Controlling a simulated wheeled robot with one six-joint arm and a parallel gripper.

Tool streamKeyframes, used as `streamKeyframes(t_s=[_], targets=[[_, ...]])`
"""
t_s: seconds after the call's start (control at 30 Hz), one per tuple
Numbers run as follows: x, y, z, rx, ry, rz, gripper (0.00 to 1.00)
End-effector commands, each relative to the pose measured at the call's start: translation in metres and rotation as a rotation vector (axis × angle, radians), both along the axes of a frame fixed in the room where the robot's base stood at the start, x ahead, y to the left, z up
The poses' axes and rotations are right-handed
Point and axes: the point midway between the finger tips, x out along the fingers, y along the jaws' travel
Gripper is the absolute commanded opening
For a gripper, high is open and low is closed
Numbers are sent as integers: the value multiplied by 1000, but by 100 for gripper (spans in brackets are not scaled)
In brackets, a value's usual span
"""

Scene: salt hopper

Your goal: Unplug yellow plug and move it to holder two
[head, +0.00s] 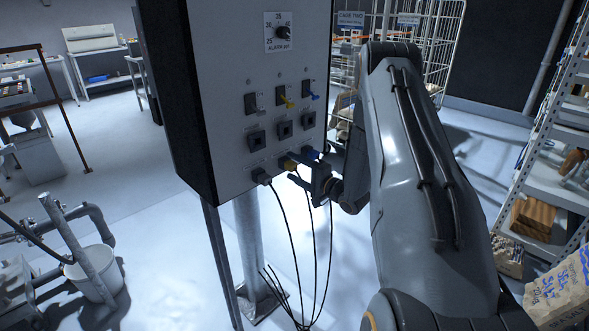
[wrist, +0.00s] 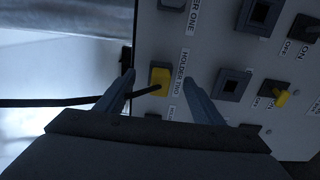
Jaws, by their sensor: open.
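The yellow plug (head: 288,163) sits in the bottom row of the grey panel. In the wrist view the yellow plug (wrist: 159,80) is seated at the spot labelled HOLDER TWO (wrist: 182,72), its black cable running off to the left. My gripper (wrist: 159,72) is open, with one finger on each side of the plug and a gap showing on both sides. In the head view my gripper (head: 308,174) is just in front of the bottom row. The middle square socket (head: 284,129) above the yellow plug is empty; it also shows in the wrist view (wrist: 234,86).
A dark plug (head: 261,175) and a blue plug (head: 310,153) sit either side of the yellow one. Their cables hang below the panel (head: 230,100). A yellow toggle switch (wrist: 280,98) is above the middle socket. Shelves (head: 550,180) stand at right.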

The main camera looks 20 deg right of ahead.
Motion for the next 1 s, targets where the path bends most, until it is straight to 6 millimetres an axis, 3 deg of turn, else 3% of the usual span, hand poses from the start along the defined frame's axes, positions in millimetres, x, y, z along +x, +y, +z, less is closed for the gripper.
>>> streamKeyframes(t_s=[1.0], targets=[[-36,-13,1,1,0,0,62]])
